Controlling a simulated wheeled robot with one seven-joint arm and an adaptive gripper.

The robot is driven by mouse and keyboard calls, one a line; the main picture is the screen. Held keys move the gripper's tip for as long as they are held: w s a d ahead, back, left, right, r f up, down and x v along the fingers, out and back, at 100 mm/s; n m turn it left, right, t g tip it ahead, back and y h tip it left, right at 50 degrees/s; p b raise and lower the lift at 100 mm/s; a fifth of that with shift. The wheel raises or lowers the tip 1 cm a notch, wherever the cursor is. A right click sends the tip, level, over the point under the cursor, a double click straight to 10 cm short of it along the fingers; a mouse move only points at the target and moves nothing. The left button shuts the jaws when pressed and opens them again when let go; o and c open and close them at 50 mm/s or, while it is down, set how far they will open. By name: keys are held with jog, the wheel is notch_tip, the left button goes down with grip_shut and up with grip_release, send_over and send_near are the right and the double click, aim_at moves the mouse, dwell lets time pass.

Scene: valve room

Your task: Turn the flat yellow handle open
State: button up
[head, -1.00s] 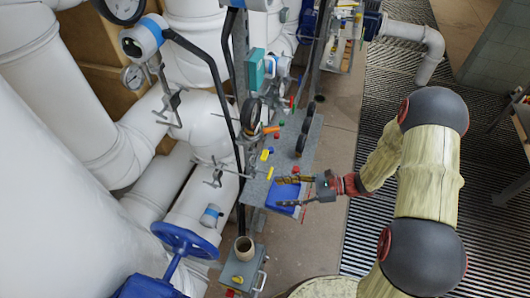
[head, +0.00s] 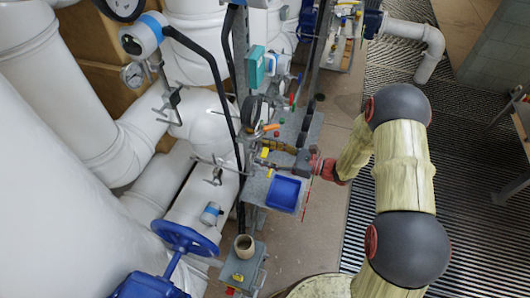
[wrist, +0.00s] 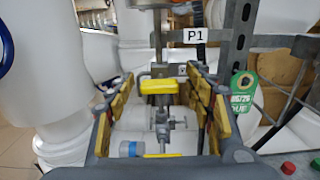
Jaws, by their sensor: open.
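The flat yellow handle (wrist: 160,86) is in the middle of the wrist view, seen between my jaws, in front of a grey metal valve body and pipework. In the head view a small yellow piece (head: 264,152), likely this handle, shows at the left end of my gripper (head: 273,156). My gripper, also large in the wrist view (wrist: 162,98), is open, with one yellow-padded finger on each side of the handle. I see no finger touching it, and its depth between the fingers is hard to tell. A second yellow strip (wrist: 163,155) shows lower down.
A blue tray (head: 284,194) lies on the grey shelf below my gripper. A blue handwheel (head: 184,237) and white pipes fill the left.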

jog(key=shift+a, duration=0.2)
jog(key=shift+c, duration=0.8)
jog(key=c, duration=1)
